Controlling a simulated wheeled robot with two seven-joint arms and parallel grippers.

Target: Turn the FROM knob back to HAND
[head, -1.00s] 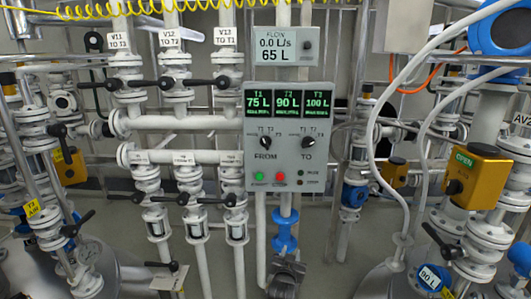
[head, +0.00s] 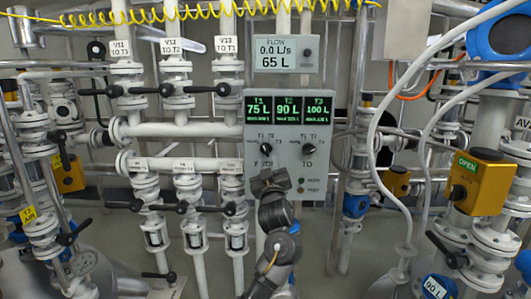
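The grey control panel (head: 325,180) stands in the middle of the head view. Its black FROM knob (head: 266,148) is on the left, with small position labels around it. Its pointer is too small to read surely. The black TO knob (head: 309,149) is to its right. My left gripper (head: 267,178) is raised in front of the panel, just below the FROM knob and apparently apart from it. My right gripper is out of view.
The panel display (head: 288,107) reads 75 L, 90 L and 100 L. A flow meter (head: 281,52) above reads 0.0 L/s and 65 L. White pipes with black-handled valves (head: 178,90) crowd the left. A white hose (head: 376,130) and a yellow OPEN actuator (head: 478,182) are at the right.

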